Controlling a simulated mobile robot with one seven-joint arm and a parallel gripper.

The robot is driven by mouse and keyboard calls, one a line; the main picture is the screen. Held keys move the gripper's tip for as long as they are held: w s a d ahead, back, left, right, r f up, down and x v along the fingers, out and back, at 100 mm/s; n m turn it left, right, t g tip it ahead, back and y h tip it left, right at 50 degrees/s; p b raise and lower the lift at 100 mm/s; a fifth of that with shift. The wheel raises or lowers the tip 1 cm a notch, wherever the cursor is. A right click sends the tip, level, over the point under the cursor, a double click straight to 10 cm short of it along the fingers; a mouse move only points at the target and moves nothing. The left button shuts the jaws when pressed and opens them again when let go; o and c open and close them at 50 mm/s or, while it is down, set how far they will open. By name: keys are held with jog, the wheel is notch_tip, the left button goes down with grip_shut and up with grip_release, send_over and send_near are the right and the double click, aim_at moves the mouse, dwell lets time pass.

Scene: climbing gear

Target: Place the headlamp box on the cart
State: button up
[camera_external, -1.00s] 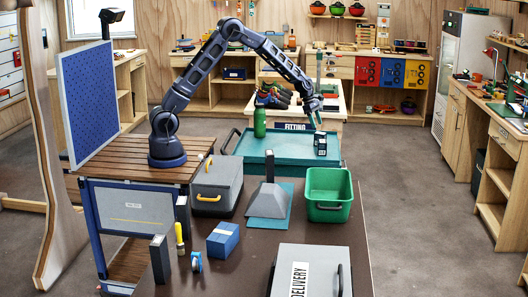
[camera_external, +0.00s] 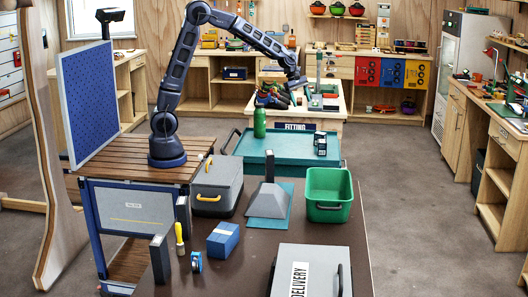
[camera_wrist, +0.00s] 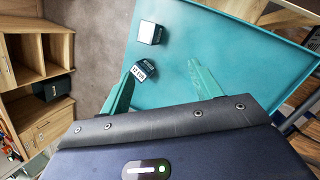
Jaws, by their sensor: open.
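The cart (camera_external: 256,160) is a low teal tray with a rim and a dark handle at its left. Two small dark boxes with pale labels stand close together on its right part, a rear box (camera_external: 319,136) and a front box (camera_external: 321,148). In the wrist view they show as an upper box (camera_wrist: 149,33) and a lower box (camera_wrist: 144,70) on the teal surface. I cannot read which is the headlamp box. My gripper (camera_external: 296,90) is above and behind the boxes, open and empty. Its teal fingers (camera_wrist: 162,70) are spread apart in the wrist view.
A green bottle (camera_external: 259,122) stands at the cart's left. The fitting table (camera_external: 296,127) is behind it. A green bin (camera_external: 328,193), a grey cone-shaped thing (camera_external: 270,192) and a grey case (camera_external: 217,185) stand nearer. The cart's middle is clear.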

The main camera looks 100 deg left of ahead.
jog(key=s+d+r+m, duration=0.6)
jog(key=s+d, duration=0.1)
jog(key=s, duration=0.2)
jog(key=s+d+r+m, duration=0.55)
jog(key=s+d, duration=0.25)
jog(key=s, duration=0.2)
jog(key=s+d+m+y, duration=0.1)
jog(key=s+d+m, duration=0.1)
jog(key=s+m, duration=0.4)
jog(key=s+d+f+m, duration=0.1)
jog(key=s+d+m, duration=0.2)
jog(key=s, duration=1.2)
jog(key=m, duration=0.3)
jog(key=shift+s+d+f+m+t+y, duration=0.2)
jog(key=shift+s+d+m+t+y, duration=0.1)
jog(key=shift+d+m+y, duration=0.1)
